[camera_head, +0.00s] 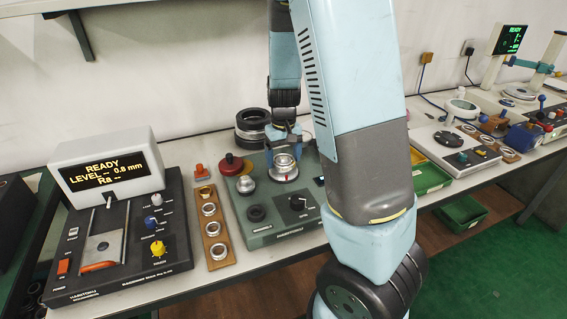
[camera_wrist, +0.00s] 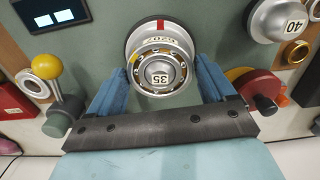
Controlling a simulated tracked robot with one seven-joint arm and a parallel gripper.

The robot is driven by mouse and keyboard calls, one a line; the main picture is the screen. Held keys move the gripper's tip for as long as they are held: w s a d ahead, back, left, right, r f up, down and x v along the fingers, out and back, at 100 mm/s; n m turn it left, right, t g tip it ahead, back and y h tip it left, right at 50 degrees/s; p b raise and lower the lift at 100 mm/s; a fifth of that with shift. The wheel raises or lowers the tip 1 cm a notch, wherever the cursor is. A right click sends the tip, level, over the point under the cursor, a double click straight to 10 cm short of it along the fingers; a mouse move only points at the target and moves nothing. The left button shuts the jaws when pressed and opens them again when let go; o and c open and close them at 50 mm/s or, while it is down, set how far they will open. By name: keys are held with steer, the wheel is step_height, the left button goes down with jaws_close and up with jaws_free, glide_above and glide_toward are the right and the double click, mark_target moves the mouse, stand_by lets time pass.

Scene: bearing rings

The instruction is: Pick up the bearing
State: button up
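The bearing (camera_wrist: 180,73) is a silver ring with visible balls, around a hub marked 35. It sits on a round silver holder (camera_wrist: 150,32) with a red mark, on the grey-green tester box (camera_wrist: 95,50). In the head view the bearing (camera_head: 285,161) and the tester box (camera_head: 262,238) are at the centre. My gripper (camera_wrist: 160,78) has its two blue fingers spread on the left and right of the bearing, with small gaps showing. In the head view my gripper (camera_head: 284,142) is just behind and over the bearing, partly hiding it.
Another silver hub (camera_wrist: 280,18) marked 40 stands to the right in the wrist view. A red knob (camera_head: 231,164), a wooden strip (camera_head: 218,250) with several rings, and a display unit (camera_head: 105,170) lie left. Dark stacked rings (camera_head: 252,122) stand behind. Yellow and green bins (camera_head: 430,178) are right.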

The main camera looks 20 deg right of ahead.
steer(key=c, duration=1)
steer(key=shift+o, duration=0.2)
steer(key=shift+r, duration=0.15)
steer(key=shift+r, duration=0.25)
step_height(320, 180, up, 2)
steer(key=shift+r, duration=0.2)
steer(key=s+r, duration=1.4)
steer(key=shift+a+r, duration=0.3)
steer(key=shift+r, duration=0.1)
